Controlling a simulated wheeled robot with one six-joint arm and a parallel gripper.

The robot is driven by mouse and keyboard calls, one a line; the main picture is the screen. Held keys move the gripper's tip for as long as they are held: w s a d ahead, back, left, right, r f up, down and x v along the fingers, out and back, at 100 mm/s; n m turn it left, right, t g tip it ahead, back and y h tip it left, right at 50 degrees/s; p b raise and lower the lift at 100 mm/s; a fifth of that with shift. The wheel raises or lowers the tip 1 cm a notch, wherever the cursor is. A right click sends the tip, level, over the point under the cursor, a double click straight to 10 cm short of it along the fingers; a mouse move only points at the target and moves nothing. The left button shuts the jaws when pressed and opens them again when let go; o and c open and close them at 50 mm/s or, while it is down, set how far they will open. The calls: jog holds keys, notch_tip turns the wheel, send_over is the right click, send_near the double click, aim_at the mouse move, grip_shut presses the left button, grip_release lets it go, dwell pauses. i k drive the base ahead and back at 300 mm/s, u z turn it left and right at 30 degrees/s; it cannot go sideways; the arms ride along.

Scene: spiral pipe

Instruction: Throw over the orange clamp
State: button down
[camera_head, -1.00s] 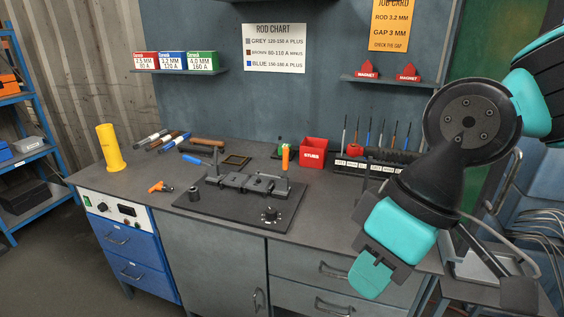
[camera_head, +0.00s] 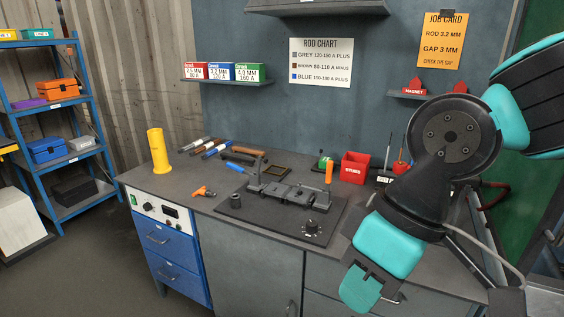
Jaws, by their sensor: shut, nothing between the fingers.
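The orange clamp (camera_head: 328,173) stands at the back right of the black fixture plate (camera_head: 245,217) on the workbench, its orange handle pointing upright. A second clamp with a blue handle (camera_head: 235,168) is at the fixture's left, its handle tilted over to the left. Dark metal pieces (camera_head: 290,195) sit across the middle of the fixture. My gripper (camera_head: 359,292) is shut and empty, at the lower right in front of the bench, below and to the right of the orange clamp and apart from it. Its fingertips are partly hard to make out.
A red bin (camera_head: 355,167) stands right behind the orange clamp. A yellow cylinder (camera_head: 158,150), an orange tool (camera_head: 204,192) and several rods (camera_head: 205,146) are on the left of the bench. A blue shelf (camera_head: 62,130) is at the far left.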

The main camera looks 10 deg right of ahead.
aim_at(330, 164)
jog(key=u, duration=0.25)
jog(key=i, duration=1.3)
jog(key=z, duration=0.85)
